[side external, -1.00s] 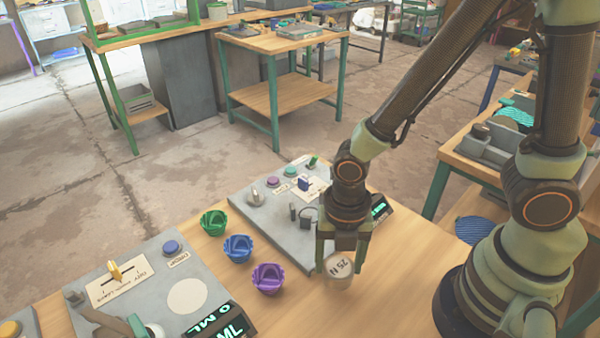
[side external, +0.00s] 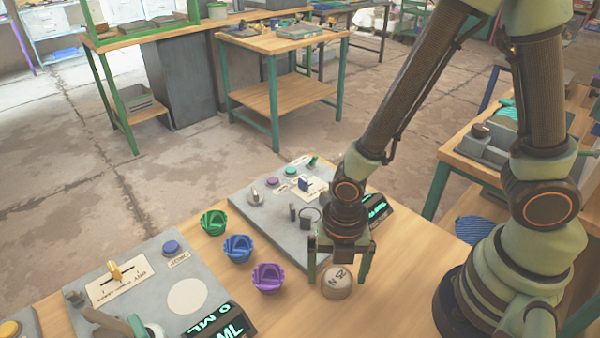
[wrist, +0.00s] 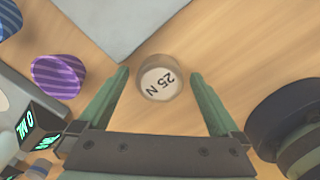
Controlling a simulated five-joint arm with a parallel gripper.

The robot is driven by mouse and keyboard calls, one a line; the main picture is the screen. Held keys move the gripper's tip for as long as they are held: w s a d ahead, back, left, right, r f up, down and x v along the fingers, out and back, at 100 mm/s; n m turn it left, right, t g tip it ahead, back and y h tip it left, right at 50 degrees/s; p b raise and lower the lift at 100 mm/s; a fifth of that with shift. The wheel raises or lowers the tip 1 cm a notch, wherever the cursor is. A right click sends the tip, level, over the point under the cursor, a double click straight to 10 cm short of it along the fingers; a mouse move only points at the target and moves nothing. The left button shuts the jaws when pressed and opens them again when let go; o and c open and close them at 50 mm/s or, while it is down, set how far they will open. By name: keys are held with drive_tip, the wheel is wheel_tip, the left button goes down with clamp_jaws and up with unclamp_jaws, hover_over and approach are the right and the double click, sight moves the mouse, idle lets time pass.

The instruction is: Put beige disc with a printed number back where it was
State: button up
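The beige disc (side external: 337,284), printed "25 N", appears to rest flat on the bare wooden table, near the front edge of the rear grey panel (side external: 275,222). It also shows in the wrist view (wrist: 161,79), number side up. My gripper (side external: 340,277) is open above and around the disc. In the wrist view my gripper's fingertips (wrist: 160,76) stand on either side of the disc, with a gap on each side.
Green (side external: 213,222), blue (side external: 238,248) and purple (side external: 268,278) fluted cups stand in a row left of the disc. A second grey panel (side external: 160,270) with a lit display (side external: 222,324) lies further left. My arm's base is close on the right.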

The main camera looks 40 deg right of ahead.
sight(337, 275)
wheel_tip(337, 275, up, 12)
drive_tip(key=w+d+r+m+t, duration=0.2)
drive_tip(key=d+r+m, duration=0.4)
drive_tip(key=m, duration=0.7)
drive_tip(key=w+d+r+m+t, duration=0.3)
drive_tip(key=d+r+m, duration=0.3)
drive_tip(key=m, duration=0.8)
drive_tip(key=shift+w+d+t, duration=0.15)
drive_tip(key=shift+d+t, duration=0.15)
drive_tip(key=shift+d, duration=0.25)
